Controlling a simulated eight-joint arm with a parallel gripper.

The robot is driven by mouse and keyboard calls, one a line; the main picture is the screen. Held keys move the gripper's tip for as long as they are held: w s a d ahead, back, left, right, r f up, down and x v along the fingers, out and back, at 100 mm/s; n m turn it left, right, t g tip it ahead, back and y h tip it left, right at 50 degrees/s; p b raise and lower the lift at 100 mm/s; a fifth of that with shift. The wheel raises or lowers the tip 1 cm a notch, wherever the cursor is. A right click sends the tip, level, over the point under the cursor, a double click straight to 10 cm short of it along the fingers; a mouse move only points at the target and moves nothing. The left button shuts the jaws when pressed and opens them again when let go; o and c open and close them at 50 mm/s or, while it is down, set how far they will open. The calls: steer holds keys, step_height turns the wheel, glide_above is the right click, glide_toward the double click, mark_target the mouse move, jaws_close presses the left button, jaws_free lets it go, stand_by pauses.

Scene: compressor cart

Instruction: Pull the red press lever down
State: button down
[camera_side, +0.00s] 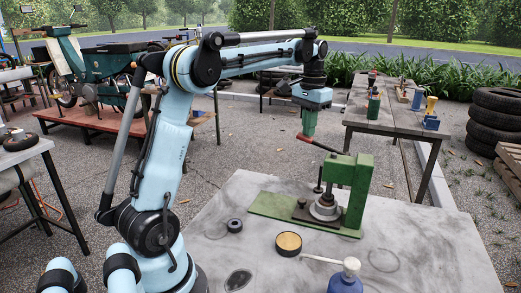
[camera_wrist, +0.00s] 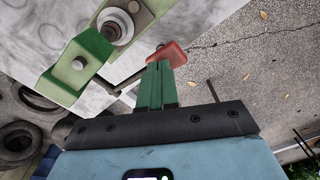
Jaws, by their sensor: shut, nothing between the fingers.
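The green press (camera_side: 358,185) stands on the grey table, its lever sticking out up and to the left from its top. The lever's red grip (camera_side: 303,138) is at the outer end of a dark rod (camera_side: 326,147). My gripper (camera_side: 308,133) points down with its green fingers shut and empty, the tips right at the red grip, seemingly from above. In the wrist view the closed fingers (camera_wrist: 160,65) overlap the near side of the red grip (camera_wrist: 171,50); I cannot tell whether they touch. The press body (camera_wrist: 80,62) shows at upper left there.
A bench (camera_side: 385,128) with small items stands behind, and stacked tyres (camera_side: 495,120) at right. The space below the red grip looks clear.

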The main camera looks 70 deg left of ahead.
steer(key=shift+f, duration=3.8)
steer(key=shift+r, duration=5.85)
steer(key=shift+r, duration=0.1)
steer(key=shift+r, duration=2.4)
steer(key=s+d+f+m+t, duration=0.1)
steer(key=s+d+f+t, duration=0.1)
steer(key=d, duration=0.4)
steer(key=s+d+f+m+t, duration=0.1)
steer(key=s+d+f+t, duration=0.1)
steer(key=d, duration=0.3)
steer(key=s+d+f+m+t, duration=0.1)
steer(key=s+d+f+t, duration=0.2)
steer(key=s+d+f, duration=0.5)
step_height(320, 180, down, 4)
steer(key=shift+s+d, duration=0.3)
steer(key=shift+s, duration=0.45)
